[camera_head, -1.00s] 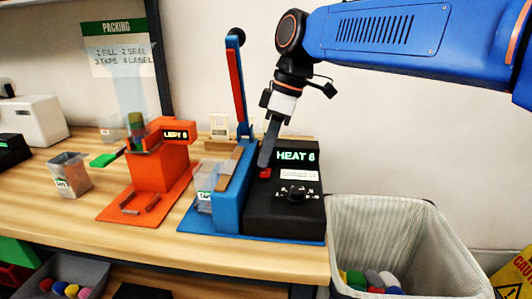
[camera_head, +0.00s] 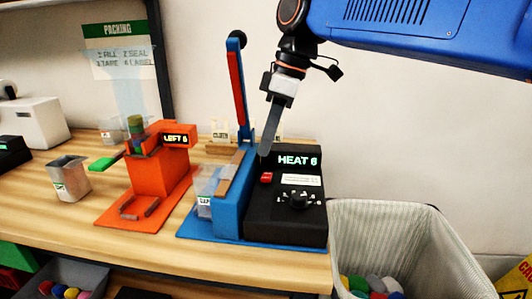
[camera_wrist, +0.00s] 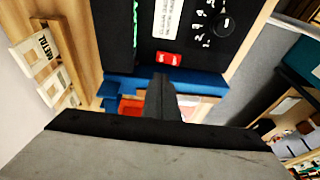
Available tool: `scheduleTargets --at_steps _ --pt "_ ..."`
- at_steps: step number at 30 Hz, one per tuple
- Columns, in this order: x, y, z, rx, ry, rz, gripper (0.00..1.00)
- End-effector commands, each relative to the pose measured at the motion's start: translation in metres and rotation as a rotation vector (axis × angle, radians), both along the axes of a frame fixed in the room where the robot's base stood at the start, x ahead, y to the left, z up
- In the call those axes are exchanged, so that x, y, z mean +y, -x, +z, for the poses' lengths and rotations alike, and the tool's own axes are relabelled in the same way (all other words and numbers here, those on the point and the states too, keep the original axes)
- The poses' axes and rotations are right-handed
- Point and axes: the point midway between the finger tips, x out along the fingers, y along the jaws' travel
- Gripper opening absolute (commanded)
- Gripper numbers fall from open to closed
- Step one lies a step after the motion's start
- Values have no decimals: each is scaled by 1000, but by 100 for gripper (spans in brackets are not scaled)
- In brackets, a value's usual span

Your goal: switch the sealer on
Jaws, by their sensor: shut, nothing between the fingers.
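The sealer has a blue frame (camera_head: 232,208) with a raised blue and red lever (camera_head: 237,85) and a black control box (camera_head: 285,222). Its lit green display (camera_head: 297,161) reads HEAT 6. A red switch (camera_head: 266,178) sits below and left of the display, beside a dial (camera_head: 297,200). The switch (camera_wrist: 167,58) and dial (camera_wrist: 225,23) also show in the wrist view. My gripper (camera_head: 265,154) is shut and empty, pointing down just above the switch, apparently apart from it. Its fingers (camera_wrist: 160,92) appear close to the switch in the wrist view. Which way the switch is tipped is unclear.
An orange dispenser (camera_head: 152,178) with a lit display stands left of the sealer. A metal cup (camera_head: 68,180) is farther left. A lined bin (camera_head: 385,235) with several coloured items is at the right. Labelled cards (camera_wrist: 45,60) stand behind the sealer.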

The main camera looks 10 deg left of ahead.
Motion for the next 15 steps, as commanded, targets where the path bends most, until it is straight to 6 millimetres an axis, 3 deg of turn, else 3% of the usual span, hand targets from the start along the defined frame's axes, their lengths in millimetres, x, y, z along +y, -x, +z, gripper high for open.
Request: scheduleTargets --at_steps 6,15 --pt "-11 -8 43 -2 -2 -3 0" --pt "-24 -16 86 -1 -1 -1 0"
